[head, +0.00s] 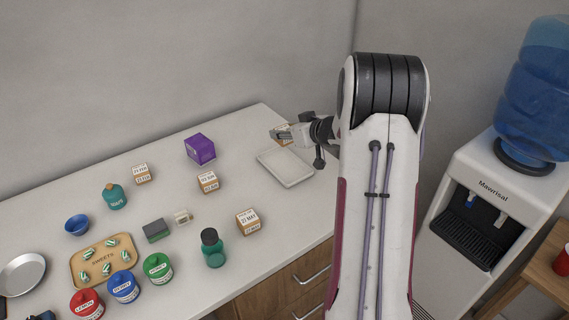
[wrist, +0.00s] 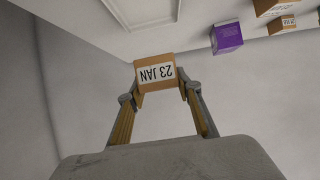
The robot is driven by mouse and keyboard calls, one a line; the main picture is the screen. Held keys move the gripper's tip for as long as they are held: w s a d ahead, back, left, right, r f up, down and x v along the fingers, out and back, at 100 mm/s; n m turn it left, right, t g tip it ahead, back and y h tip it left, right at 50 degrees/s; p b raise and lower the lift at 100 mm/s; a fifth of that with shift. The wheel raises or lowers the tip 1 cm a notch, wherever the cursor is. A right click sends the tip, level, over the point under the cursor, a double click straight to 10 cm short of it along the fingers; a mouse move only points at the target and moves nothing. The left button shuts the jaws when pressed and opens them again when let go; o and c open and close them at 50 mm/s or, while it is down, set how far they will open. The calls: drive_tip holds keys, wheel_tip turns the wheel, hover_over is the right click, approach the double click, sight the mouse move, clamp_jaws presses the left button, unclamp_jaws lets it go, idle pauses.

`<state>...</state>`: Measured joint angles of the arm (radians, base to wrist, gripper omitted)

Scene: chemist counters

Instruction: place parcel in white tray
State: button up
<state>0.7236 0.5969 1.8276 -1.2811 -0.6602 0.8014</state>
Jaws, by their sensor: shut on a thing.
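A small brown parcel (wrist: 155,85) with a white label reading "23 JAN" sits between the fingertips of my gripper (wrist: 160,90) in the wrist view. My gripper is shut on it. In the head view my gripper (head: 284,134) is at the far right of the counter, with the parcel (head: 283,141) partly hidden behind it. The shallow white tray (head: 286,168) lies just below the gripper in the picture and looks empty. The tray (wrist: 148,12) also shows at the top of the wrist view, apart from the parcel. The parcel's height above the counter is hard to tell.
A purple box (head: 200,149) and other dated parcels (head: 208,182) stand left of the tray, with one parcel (head: 248,222) nearer the front. A green bottle (head: 213,248) and several lidded jars (head: 158,269) are further left. The counter (head: 240,155) around the tray is mostly clear.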

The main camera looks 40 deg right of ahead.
drive_tip(key=shift+f, duration=0.1)
hover_over(286, 167)
drive_tip(key=shift+w+a+f, duration=0.1)
drive_tip(key=shift+w+f, duration=0.05)
drive_tip(key=shift+f, duration=1.4)
drive_tip(key=shift+w+f, duration=0.1)
drive_tip(key=shift+f, duration=1.4)
drive_tip(key=shift+f, duration=1.85)
drive_tip(key=shift+f, duration=0.1)
drive_tip(key=o, duration=1.1)
drive_tip(key=shift+o, duration=0.2)
drive_tip(key=shift+s+r, duration=0.35)
drive_tip(key=v, duration=1.1)
